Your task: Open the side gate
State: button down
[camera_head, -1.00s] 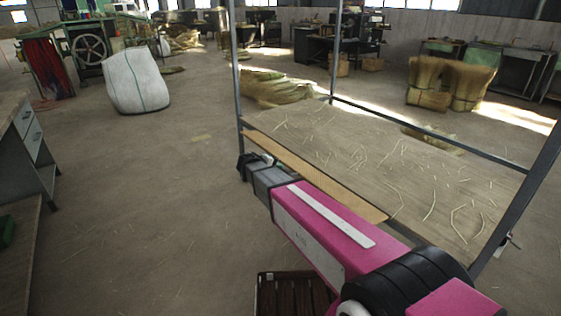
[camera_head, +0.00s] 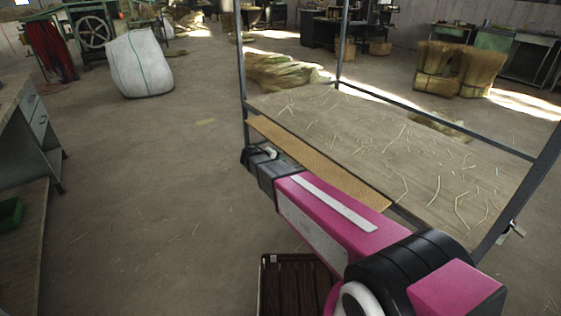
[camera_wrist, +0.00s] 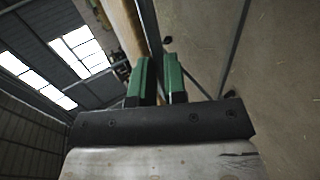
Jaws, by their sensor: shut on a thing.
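The side gate, a long tan panel (camera_head: 320,165), lies along the near side of a metal-framed cart. It is tilted outward a little, with its broad face showing. My gripper (camera_head: 262,160) is at the panel's left end, by the front left post. In the wrist view, my gripper's green fingers (camera_wrist: 160,80) are close together, with a thin dark bar between them. The tan panel (camera_wrist: 126,28) runs beside that bar. The exact contact is hard to see, as my wrist hides part of it in the head view.
The cart bed (camera_head: 390,150) has scattered straw and upright posts at its corners. A white bulk bag (camera_head: 140,62) and a workbench (camera_head: 35,120) stand to the left. A dark slatted crate (camera_head: 295,285) is on the floor close by. The floor left of the cart is clear.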

jog(key=c, duration=1.2)
grip_release()
jog(key=shift+o, duration=0.2)
jog(key=v, duration=1.1)
jog(key=s+d+f+m+g+y, duration=0.3)
jog(key=s+d+y, duration=0.2)
jog(key=s+d, duration=0.4)
jog(key=s+d+f+m+g+y, duration=0.3)
jog(key=s+d, duration=0.6)
jog(key=d, duration=0.7)
jog(key=shift+s+f+m+g+y, duration=0.4)
jog(key=shift+f+g+y, duration=0.15)
jog(key=shift+y, duration=0.65)
